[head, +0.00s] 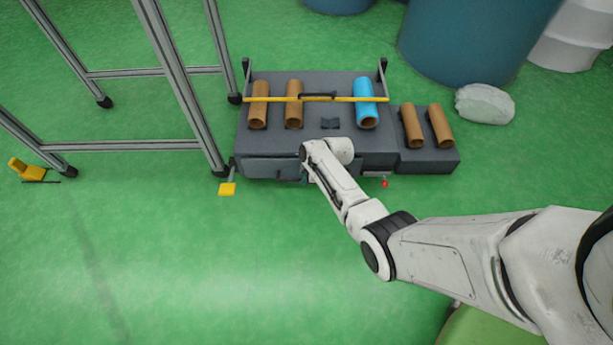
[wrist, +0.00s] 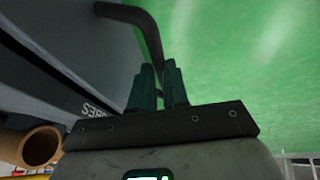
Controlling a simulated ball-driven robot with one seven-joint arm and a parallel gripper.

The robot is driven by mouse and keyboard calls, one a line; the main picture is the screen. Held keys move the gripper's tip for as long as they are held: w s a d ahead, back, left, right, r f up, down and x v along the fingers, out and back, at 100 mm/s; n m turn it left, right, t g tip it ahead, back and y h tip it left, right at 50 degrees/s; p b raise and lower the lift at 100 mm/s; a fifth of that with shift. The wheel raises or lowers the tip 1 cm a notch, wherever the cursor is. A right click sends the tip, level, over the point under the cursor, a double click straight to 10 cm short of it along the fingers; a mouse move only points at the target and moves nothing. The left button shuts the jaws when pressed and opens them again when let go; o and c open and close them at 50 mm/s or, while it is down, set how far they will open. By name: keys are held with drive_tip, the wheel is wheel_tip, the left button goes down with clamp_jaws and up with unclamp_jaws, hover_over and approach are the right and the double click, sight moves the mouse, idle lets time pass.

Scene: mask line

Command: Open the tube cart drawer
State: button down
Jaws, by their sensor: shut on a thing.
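The grey tube cart (head: 345,143) stands on the green floor, with tubes on its top. Its drawer front (head: 262,168) faces me; I cannot tell whether it is slightly out. A dark handle (head: 289,179) shows at its front, partly hidden by my arm. In the wrist view, the bent black handle (wrist: 134,14) runs from the grey front down between the dark green fingers of my gripper (wrist: 158,76). The gripper is shut on it. In the head view my wrist hides the fingers.
A low grey side block (head: 428,160) with two brown tubes adjoins the cart's right. A metal frame (head: 180,85) stands left. A blue barrel (head: 470,40) and pale rock (head: 485,103) are behind right. The green floor in front is mostly clear.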

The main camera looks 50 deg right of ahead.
drive_tip(key=s+a+p, duration=1.1)
drive_tip(key=s+a, duration=0.4)
drive_tip(key=a, duration=0.5)
drive_tip(key=shift+s, duration=0.4)
drive_tip(key=shift+a, duration=0.1)
drive_tip(key=c, duration=1.1)
unclamp_jaws()
drive_tip(key=shift+c, duration=0.2)
drive_tip(key=p+v, duration=0.5)
drive_tip(key=v, duration=0.5)
drive_tip(key=shift+s+r, duration=0.15)
drive_tip(key=shift+r, duration=0.2)
